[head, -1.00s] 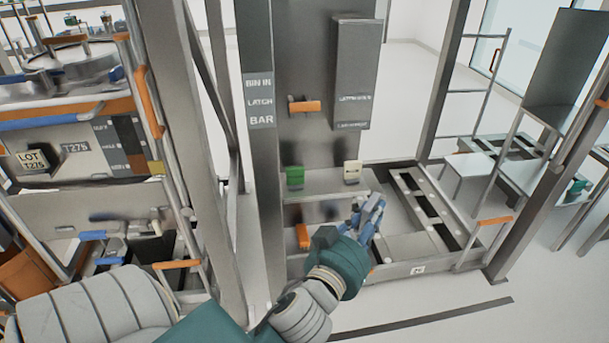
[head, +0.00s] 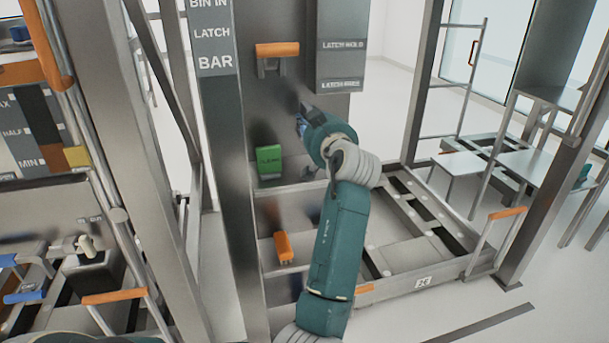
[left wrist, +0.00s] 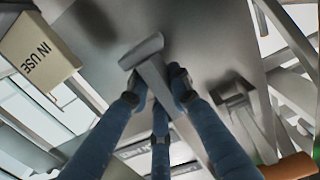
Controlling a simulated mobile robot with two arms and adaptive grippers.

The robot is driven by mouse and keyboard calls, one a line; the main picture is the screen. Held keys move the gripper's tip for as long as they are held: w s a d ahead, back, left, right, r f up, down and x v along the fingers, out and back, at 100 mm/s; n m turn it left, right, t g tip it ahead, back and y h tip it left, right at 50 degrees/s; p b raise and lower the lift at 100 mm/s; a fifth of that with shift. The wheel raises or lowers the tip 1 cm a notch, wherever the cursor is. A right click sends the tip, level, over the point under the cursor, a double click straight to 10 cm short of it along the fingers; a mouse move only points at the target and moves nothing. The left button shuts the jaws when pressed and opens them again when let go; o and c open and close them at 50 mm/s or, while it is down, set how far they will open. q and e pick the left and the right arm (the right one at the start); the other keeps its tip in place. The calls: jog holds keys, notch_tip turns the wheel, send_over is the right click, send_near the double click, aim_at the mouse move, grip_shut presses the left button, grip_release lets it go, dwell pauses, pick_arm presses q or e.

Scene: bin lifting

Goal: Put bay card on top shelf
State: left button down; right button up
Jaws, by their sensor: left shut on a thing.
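My left gripper (head: 303,124) is up against the grey panel (head: 285,105), below and right of an orange handle (head: 277,50). In the left wrist view its blue fingers (left wrist: 157,92) are closed around a grey T-shaped piece (left wrist: 144,52). I cannot tell whether this piece is fixed to the panel. A cream card block marked "IN USE" (left wrist: 38,52) is apart from the fingers at the upper left there. It is not visible in the head view, where my arm covers its earlier place. A green block (head: 269,161) stands on the grey ledge (head: 300,186). My right gripper is not in view.
A grey box (head: 341,55) with labels is fixed to the panel above my gripper. A low metal frame (head: 425,228) extends to the right. A post labelled "LATCH BAR" (head: 213,45) stands on the left.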

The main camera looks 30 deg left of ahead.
pick_arm(q)
notch_tip(320, 180, down, 9)
jog(key=shift+r+b, duration=0.1)
jog(key=shift+b, duration=0.6)
jog(key=shift+f, duration=0.35)
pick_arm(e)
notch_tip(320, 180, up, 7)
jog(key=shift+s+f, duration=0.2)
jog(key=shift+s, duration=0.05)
pick_arm(q)
jog(key=shift+f, duration=0.1)
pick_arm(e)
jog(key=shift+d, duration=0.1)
pick_arm(q)
jog(key=c, duration=1.6)
grip_release()
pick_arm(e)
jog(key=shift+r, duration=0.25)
